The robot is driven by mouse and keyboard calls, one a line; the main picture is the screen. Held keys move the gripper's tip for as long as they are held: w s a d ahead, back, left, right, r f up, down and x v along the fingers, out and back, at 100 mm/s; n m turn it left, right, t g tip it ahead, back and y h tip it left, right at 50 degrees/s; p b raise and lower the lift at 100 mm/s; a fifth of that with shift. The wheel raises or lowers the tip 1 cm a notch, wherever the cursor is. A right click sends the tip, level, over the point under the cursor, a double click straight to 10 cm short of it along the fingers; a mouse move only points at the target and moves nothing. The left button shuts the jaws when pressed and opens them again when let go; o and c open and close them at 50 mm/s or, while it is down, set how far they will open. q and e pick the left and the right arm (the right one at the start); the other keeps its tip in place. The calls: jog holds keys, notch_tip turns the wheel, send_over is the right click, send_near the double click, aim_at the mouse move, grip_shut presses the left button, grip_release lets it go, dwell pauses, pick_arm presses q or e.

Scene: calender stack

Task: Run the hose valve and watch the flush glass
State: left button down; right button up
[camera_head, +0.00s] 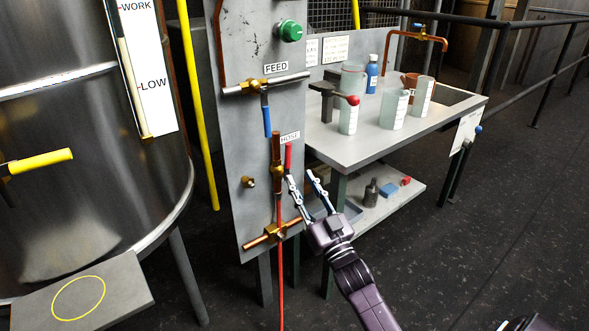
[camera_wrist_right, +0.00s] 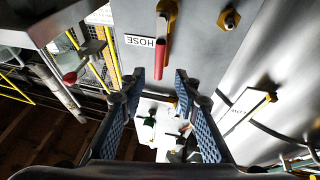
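The hose valve (camera_head: 277,152) is a brass fitting on a grey panel, under a HOSE label (camera_head: 290,137). Its red lever (camera_head: 288,157) hangs down beside the pipe. My right gripper (camera_head: 300,177) is open and empty, with its blue-padded fingertips just below and right of the lever. In the right wrist view the lever (camera_wrist_right: 162,58) points toward the gap between the fingers (camera_wrist_right: 160,82) and looks short of being between them; contact cannot be told. I cannot tell which thing is the flush glass; a gauge strip (camera_head: 158,100) marked WORK and LOW is on the tank. My left gripper is not in view.
The FEED valve (camera_head: 265,87) with a blue lever (camera_head: 267,121) is above the hose valve. A brass cross fitting (camera_head: 273,233) is below. A workbench (camera_head: 445,117) with glass cylinders (camera_head: 394,108) and a blue bottle (camera_head: 372,75) stands right. The floor at right is clear.

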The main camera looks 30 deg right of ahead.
jog(key=shift+v, duration=1.35)
jog(key=shift+w, duration=0.1)
